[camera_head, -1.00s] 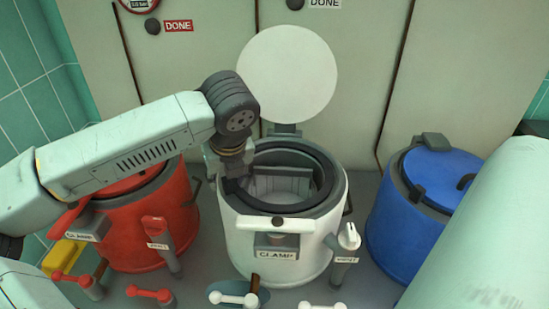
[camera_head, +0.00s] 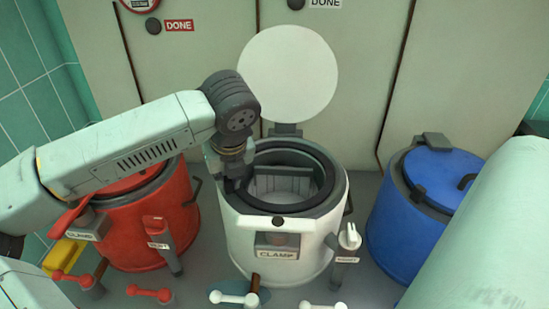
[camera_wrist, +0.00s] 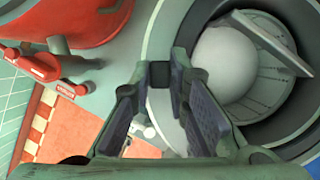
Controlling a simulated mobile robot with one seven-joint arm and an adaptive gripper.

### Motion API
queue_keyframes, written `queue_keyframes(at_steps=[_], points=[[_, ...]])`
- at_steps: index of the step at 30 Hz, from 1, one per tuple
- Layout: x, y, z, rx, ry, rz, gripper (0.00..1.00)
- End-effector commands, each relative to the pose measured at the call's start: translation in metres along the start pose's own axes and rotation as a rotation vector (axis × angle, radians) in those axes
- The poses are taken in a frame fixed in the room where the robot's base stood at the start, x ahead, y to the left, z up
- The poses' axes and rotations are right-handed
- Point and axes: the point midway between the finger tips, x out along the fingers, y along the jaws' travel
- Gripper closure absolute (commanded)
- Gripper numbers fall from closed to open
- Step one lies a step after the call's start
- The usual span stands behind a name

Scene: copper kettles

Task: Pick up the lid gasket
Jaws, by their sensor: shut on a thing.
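The lid gasket (camera_head: 332,185) is a dark ring lying along the open mouth of the white kettle (camera_head: 240,240). In the wrist view, the ring (camera_wrist: 268,133) curves around the bright opening. My gripper (camera_head: 236,182) reaches down at the left side of the kettle's rim. In the wrist view, my gripper (camera_wrist: 161,72) has its two fingers close on either side of a small dark block, which looks like a tab of the gasket. The ring still appears seated around the rim; the head view does not show the contact clearly.
The round white lid (camera_head: 288,74) stands open behind the kettle. A red kettle (camera_head: 150,228) stands left, close to my arm, and a blue kettle (camera_head: 400,225) stands right. The clamp label (camera_head: 277,254) is on the front. Several small-handled valves line the front edge.

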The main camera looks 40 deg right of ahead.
Motion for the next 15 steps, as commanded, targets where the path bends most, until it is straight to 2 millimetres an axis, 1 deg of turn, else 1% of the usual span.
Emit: queue_keyframes(at_steps=[8, 11, 15], points=[[-0.002, 0.0, 0.002, -0.001, -0.001, 0.0, 1.0], [-0.008, 0.0, 0.004, -0.001, -0.003, 0.0, 1.0], [-0.025, -0.001, 0.011, -0.002, -0.005, -0.001, 1.0]])
